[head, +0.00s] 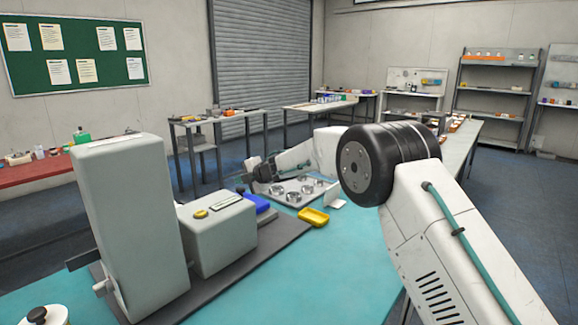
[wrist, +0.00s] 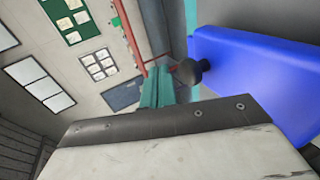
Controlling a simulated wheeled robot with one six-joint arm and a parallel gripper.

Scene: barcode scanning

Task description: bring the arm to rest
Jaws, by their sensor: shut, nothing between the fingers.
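My arm reaches in from the right of the head view, with a large black joint and a white forearm. My gripper (head: 256,172) is the small dark end of the forearm, pointing left above the teal table (head: 330,275), beside a light plate with several metal rings (head: 294,197). It is shut and nothing shows between its fingers. Its fingertips are small and partly unclear. In the wrist view, a dark edge with screws and a pale surface fill the bottom, and I cannot tell what they belong to.
A tall grey machine (head: 130,225) with a lower box (head: 217,235) stands at the left. A large blue body (wrist: 260,75) fills the right of the wrist view. The front of the table is clear.

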